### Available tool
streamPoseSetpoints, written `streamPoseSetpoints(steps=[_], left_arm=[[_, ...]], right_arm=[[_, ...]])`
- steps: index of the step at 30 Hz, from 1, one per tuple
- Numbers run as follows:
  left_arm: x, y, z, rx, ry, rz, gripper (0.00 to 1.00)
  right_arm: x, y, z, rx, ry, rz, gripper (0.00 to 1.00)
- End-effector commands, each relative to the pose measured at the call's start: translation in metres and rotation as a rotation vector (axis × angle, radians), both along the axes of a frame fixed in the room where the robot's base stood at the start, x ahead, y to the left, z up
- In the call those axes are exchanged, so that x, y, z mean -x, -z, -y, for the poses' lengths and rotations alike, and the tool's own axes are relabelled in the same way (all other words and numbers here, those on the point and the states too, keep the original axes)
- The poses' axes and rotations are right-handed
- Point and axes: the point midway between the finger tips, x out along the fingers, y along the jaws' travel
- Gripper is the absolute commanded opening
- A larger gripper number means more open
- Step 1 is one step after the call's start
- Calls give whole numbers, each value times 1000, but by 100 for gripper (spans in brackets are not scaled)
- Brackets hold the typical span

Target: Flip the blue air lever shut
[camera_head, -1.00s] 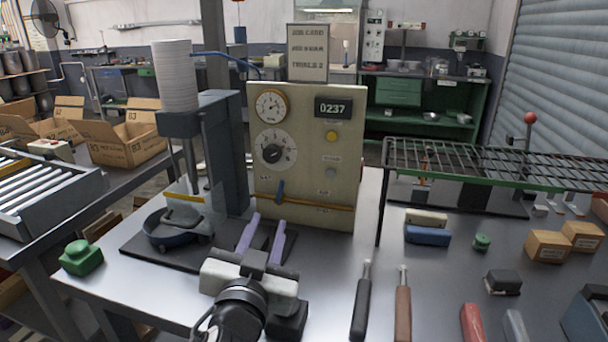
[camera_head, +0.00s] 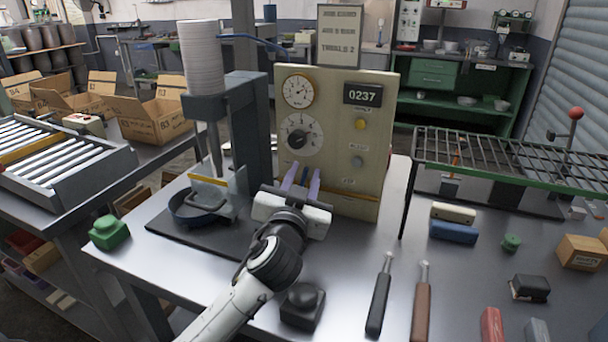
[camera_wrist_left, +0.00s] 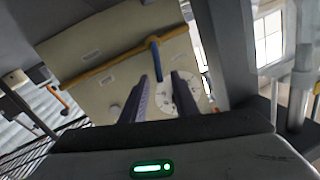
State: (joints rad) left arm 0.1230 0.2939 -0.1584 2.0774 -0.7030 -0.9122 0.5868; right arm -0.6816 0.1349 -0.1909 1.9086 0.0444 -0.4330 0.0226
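The blue air lever (camera_head: 304,175) is on the lower front of the cream control panel (camera_head: 345,130). It stands across an orange-yellow pipe (camera_head: 357,191), roughly crosswise to it. The left wrist view shows the lever (camera_wrist_left: 155,58) and pipe (camera_wrist_left: 98,69) more clearly. My left gripper (camera_head: 301,176) is open in front of the panel. Its two purple fingers (camera_wrist_left: 159,88) point at the panel, with the lever's free end between them in the picture. I cannot tell whether a finger touches the lever. My right gripper is not in view.
A press with a stack of white discs (camera_head: 202,55) and a dark round pan (camera_head: 198,208) stand left of the panel. A wire rack (camera_head: 510,160) is at right. Two handled tools (camera_head: 380,295) and a black block (camera_head: 302,305) lie in front.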

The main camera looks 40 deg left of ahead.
Motion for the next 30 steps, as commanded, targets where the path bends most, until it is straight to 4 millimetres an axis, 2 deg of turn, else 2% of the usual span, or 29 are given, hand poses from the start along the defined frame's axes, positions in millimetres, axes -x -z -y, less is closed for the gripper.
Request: streamPoseSetpoints(steps=[5, 10, 11, 16, 24, 30], left_arm=[[0, 0, 0, 0, 0, 1, 27], [0, 0, 0, 0, 0, 1, 2], [0, 0, 0, 0, 0, 1, 0], [0, -1, 0, 14, 0, 3, 0], [3, -5, -13, 232, -1, 56, 0], [4, -4, -15, 269, 0, 68, 0]], right_arm=[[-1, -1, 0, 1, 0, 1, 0], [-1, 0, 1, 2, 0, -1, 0], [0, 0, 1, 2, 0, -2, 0], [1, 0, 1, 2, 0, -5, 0], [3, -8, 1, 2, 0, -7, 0], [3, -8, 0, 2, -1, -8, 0]])
